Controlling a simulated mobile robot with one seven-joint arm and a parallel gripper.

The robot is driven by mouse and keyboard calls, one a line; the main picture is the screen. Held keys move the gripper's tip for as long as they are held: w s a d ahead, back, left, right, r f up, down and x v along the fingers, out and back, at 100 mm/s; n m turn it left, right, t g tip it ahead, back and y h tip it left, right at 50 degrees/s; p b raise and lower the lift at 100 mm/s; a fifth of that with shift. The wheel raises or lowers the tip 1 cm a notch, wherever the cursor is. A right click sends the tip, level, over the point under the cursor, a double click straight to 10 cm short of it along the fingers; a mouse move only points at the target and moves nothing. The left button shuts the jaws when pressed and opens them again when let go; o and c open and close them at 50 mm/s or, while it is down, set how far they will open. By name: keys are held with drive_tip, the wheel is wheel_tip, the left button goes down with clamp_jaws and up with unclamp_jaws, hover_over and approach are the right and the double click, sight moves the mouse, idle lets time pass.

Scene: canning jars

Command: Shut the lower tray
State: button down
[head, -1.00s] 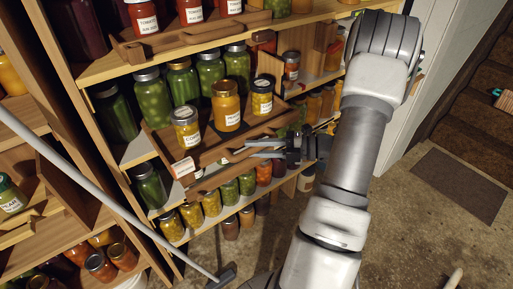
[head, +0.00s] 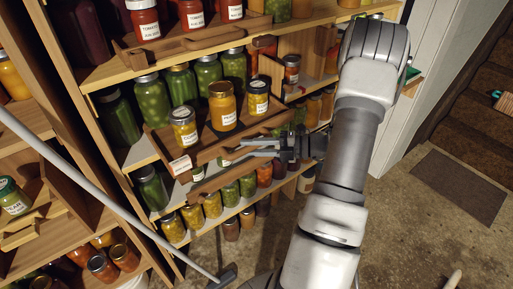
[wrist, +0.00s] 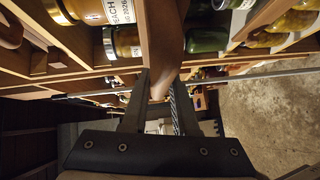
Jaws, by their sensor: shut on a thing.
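The lower tray (head: 207,155) is a brown wooden pull-out tray on the middle shelf, with a paper label at its left front corner. It carries several yellow and orange jars and sticks out a little from the shelf. My gripper (head: 248,148) reaches its front from the right. In the wrist view my gripper (wrist: 160,98) has a finger on each side of a brown wooden piece (wrist: 160,52), seemingly the tray's front handle, and is shut on it. The exact contact is hard to see in the head view.
Above, another wooden tray (head: 185,45) holds red tomato jars. Green jars (head: 208,85) stand behind the lower tray, and several jars stand on the shelf below. A grey pole (head: 100,190) crosses the left foreground. The floor (head: 420,240) at right is mostly clear.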

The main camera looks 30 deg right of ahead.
sight(236, 124)
drive_tip(key=w+p, duration=0.1)
drive_tip(key=w, duration=0.3)
drive_tip(key=w+p, duration=0.1)
drive_tip(key=w, duration=0.3)
drive_tip(key=w+p, duration=0.2)
drive_tip(key=w, duration=0.2)
drive_tip(key=shift+w+a, duration=0.3)
drive_tip(key=c, duration=0.7)
unclamp_jaws()
drive_tip(key=shift+s, duration=0.1)
drive_tip(key=p+v, duration=0.1)
drive_tip(key=v, duration=1.6)
drive_tip(key=shift+s+d, duration=0.1)
drive_tip(key=shift+d, duration=0.1)
drive_tip(key=shift+r, duration=0.1)
